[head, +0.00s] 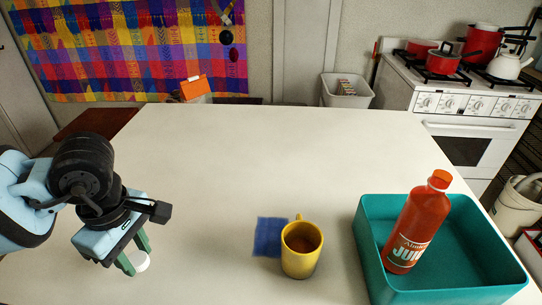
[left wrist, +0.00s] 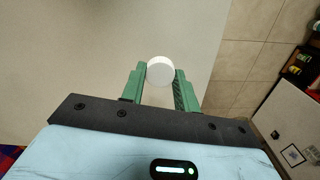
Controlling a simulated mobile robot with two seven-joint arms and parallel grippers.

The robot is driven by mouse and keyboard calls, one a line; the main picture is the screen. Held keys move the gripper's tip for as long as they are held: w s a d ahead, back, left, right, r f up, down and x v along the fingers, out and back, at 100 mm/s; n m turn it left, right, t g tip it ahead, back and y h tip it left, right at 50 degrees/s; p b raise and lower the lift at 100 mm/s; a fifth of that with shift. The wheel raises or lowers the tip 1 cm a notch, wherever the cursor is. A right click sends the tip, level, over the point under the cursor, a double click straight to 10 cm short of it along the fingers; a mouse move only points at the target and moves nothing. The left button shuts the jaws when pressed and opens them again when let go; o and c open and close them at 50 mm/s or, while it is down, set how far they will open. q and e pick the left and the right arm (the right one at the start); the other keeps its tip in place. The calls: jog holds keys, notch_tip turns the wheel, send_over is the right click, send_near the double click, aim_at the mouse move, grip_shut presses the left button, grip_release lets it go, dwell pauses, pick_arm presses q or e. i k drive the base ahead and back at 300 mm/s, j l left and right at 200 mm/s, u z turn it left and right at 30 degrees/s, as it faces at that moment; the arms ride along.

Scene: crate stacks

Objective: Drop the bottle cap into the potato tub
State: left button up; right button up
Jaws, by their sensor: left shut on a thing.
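The bottle cap, a small white round thing (head: 141,262), is held between the green fingertips of my left gripper (head: 138,258) at the lower left of the head view. In the left wrist view the cap (left wrist: 160,70) sits between the tips of the left gripper (left wrist: 160,76), which is shut on it. It is over or near the table's left end; its height is hard to tell. No container is clearly marked as the potato tub. A white bin (head: 347,101) stands beyond the table, and a pale bucket (head: 517,207) is at the right edge. My right gripper is not in view.
The white table (head: 210,160) is mostly bare. A yellow mug (head: 300,262) stands by a blue cloth (head: 269,236). A teal crate (head: 440,292) at the right holds a red juice bottle (head: 415,225), leaning. A stove (head: 465,110) with pots is behind.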

aim_at(455, 274)
jog(key=k, duration=0.5)
jog(key=k+z, duration=0.25)
jog(key=i+z, duration=0.1)
jog(key=z, duration=0.9)
jog(key=j, duration=0.55)
jog(key=i, duration=0.5)
jog(key=k, duration=0.3)
